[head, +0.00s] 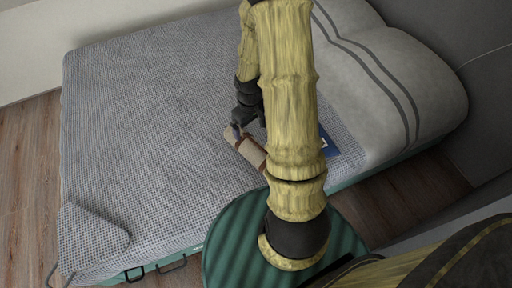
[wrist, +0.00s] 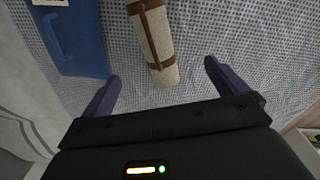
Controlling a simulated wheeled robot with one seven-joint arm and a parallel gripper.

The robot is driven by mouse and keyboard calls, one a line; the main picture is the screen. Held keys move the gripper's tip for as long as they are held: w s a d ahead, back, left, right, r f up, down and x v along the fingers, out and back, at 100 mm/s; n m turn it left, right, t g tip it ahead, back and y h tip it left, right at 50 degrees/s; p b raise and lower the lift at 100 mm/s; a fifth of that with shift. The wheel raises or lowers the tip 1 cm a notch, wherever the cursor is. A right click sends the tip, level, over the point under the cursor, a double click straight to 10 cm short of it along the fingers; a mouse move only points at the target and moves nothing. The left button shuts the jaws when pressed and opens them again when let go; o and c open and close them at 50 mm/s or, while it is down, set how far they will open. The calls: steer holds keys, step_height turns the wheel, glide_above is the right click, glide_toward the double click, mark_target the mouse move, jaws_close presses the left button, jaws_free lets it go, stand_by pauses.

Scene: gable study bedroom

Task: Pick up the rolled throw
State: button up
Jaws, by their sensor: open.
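The rolled throw (head: 249,152) is a beige roll with brown straps, lying on the bed's grey checked cover. In the wrist view the throw (wrist: 157,52) lies ahead of my gripper (wrist: 159,82), its near end roughly between the two dark fingertips. My gripper (head: 243,126) is open, with nothing held. In the head view it is at the far-left end of the throw, partly hidden by my arm, which also covers part of the throw's surroundings. I cannot tell whether the fingers touch the throw.
A blue case-like object with a handle (wrist: 73,38) lies on the bed left of the throw in the wrist view. It shows partly behind my arm in the head view (head: 328,147). A striped pale bedding bulge (head: 385,80) is at the right. The left bed cover (head: 130,120) is clear.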

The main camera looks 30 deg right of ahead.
mark_target(256, 145)
steer(key=shift+w+d+f+p, duration=0.1)
steer(key=shift+d+f+p, duration=0.35)
steer(key=shift+d+f, duration=0.6)
steer(key=shift+a, duration=0.1)
step_height(256, 145, down, 12)
steer(key=b, duration=0.3)
steer(key=shift+f, duration=0.1)
steer(key=shift+w+f+b, duration=0.2)
steer(key=shift+f+b, duration=0.3)
steer(key=shift+f, duration=0.85)
steer(key=shift+w+f+b, duration=0.15)
steer(key=shift+f+b, duration=0.3)
steer(key=shift+f, duration=0.85)
